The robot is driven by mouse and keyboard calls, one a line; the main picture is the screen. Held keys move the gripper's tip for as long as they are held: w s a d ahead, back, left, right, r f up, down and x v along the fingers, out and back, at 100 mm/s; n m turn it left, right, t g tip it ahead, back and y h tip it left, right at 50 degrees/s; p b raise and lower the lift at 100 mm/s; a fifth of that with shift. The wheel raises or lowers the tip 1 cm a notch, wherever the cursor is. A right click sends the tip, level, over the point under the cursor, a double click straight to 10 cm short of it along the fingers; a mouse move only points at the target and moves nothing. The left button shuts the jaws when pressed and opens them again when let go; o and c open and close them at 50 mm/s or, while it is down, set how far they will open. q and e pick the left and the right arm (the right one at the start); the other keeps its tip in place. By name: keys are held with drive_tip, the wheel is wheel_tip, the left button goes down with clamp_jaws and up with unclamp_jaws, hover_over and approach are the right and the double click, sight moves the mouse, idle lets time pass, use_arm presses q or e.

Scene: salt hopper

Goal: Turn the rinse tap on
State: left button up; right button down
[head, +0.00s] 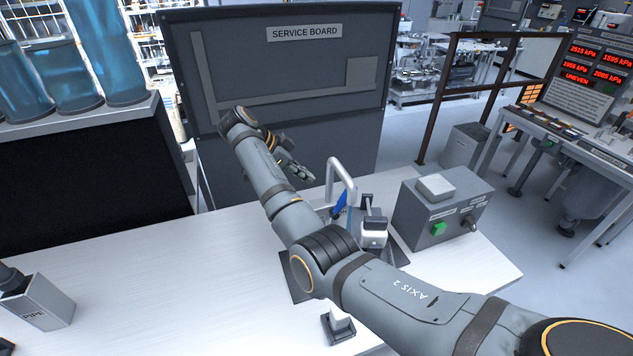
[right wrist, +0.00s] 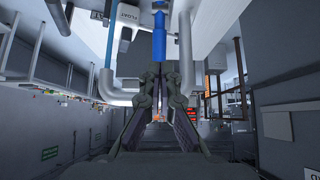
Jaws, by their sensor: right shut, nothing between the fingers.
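The tap's bent grey pipe (head: 346,170) rises from the white bench, with a blue lever (head: 340,202) beside its lower part. My right gripper (head: 306,177) is shut and empty, just left of the pipe's top bend in the head view. In the right wrist view, the fingers (right wrist: 162,76) point toward the blue lever (right wrist: 159,35), which hangs just past their tips. The grey pipe (right wrist: 185,45) runs beside it there. I cannot tell whether the fingers touch the lever. My right forearm hides part of the tap's base. My left gripper cannot be made out.
A grey control box (head: 440,208) with a green button stands right of the tap. A small white-topped device (head: 374,233) sits between them. A box labelled PIPE (head: 42,303) is at the bench's left. The service board (head: 290,75) stands behind. The bench's middle left is clear.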

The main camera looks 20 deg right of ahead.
drive_tip(key=b, duration=0.4)
approach(344, 193)
wheel_tip(344, 193, down, 3)
drive_tip(key=d+f+p, duration=0.2)
drive_tip(key=d+p, duration=0.1)
drive_tip(key=shift+s+f, duration=0.1)
drive_tip(key=shift+d+f, duration=0.3)
drive_tip(key=shift+d, duration=0.1)
use_arm(q)
drive_tip(key=shift+d+f, duration=0.65)
drive_tip(key=shift+f, duration=0.35)
use_arm(e)
drive_tip(key=shift+a, duration=0.1)
drive_tip(key=shift+d+f, duration=0.1)
drive_tip(key=shift+d, duration=0.5)
use_arm(q)
drive_tip(key=shift+a+r, duration=0.1)
